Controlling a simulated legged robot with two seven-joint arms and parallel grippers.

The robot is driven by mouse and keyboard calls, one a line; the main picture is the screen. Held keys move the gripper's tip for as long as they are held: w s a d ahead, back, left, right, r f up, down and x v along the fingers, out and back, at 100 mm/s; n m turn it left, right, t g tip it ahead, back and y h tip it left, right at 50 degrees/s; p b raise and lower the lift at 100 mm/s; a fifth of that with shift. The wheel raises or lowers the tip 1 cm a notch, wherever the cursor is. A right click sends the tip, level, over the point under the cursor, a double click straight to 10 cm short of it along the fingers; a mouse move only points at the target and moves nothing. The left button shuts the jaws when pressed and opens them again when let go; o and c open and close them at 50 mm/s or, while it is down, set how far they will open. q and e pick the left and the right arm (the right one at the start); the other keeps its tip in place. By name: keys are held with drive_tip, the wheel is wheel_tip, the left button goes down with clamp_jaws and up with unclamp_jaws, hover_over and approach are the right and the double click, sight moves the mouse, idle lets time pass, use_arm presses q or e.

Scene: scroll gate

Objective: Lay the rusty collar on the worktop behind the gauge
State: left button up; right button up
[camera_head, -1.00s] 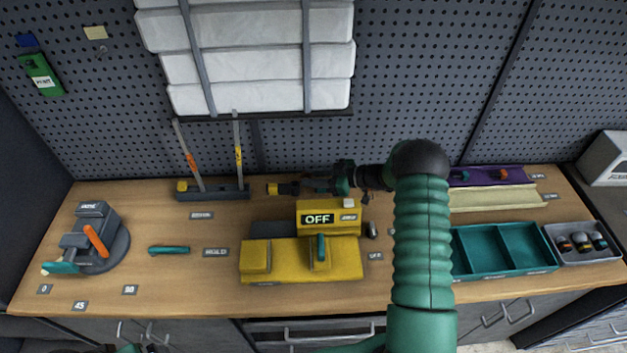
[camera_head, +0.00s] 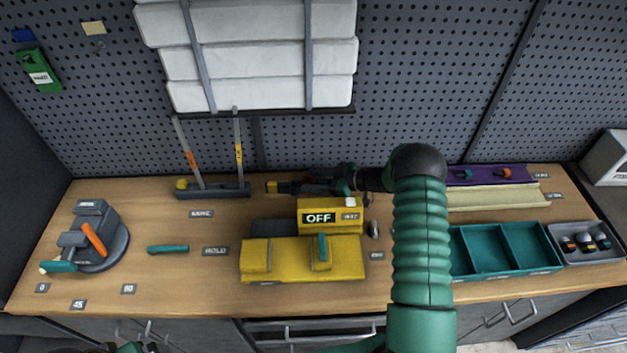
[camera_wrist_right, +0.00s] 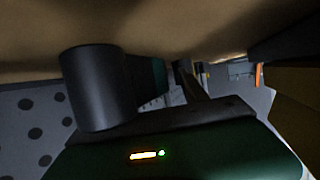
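My right arm comes in from the front. Its gripper (camera_head: 322,187) points left, low over the back of the worktop (camera_head: 150,287). Its fingers are dark and small, so their opening is unclear. A small yellow-and-black piece (camera_head: 278,187) shows at the tip; I cannot tell whether it is held. No rusty collar can be made out. The likely gauge is the dark base with two upright marked rods (camera_head: 212,191), left of the gripper. The right wrist view shows a large dark cylinder (camera_wrist_right: 95,88) close up, but no clear fingertips.
A yellow fixture (camera_head: 285,262) with an OFF display (camera_head: 318,218) stands mid-worktop. A grey swivel device (camera_head: 95,240) with an orange handle is at left. Teal bins (camera_head: 505,250) and a grey tray of small jars (camera_head: 588,257) are at right. White packs hang behind.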

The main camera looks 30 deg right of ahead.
drive_tip(key=shift+s+f, duration=0.1)
drive_tip(key=shift+s, duration=0.05)
drive_tip(key=shift+r+p, duration=0.5)
drive_tip(key=shift+r, duration=0.05)
drive_tip(key=b+v, duration=0.1)
drive_tip(key=v, duration=1)
drive_tip(key=shift+s+d+r+b, duration=0.15)
drive_tip(key=shift+s+d+b, duration=0.1)
drive_tip(key=shift+b, duration=0.05)
drive_tip(key=shift+r, duration=0.1)
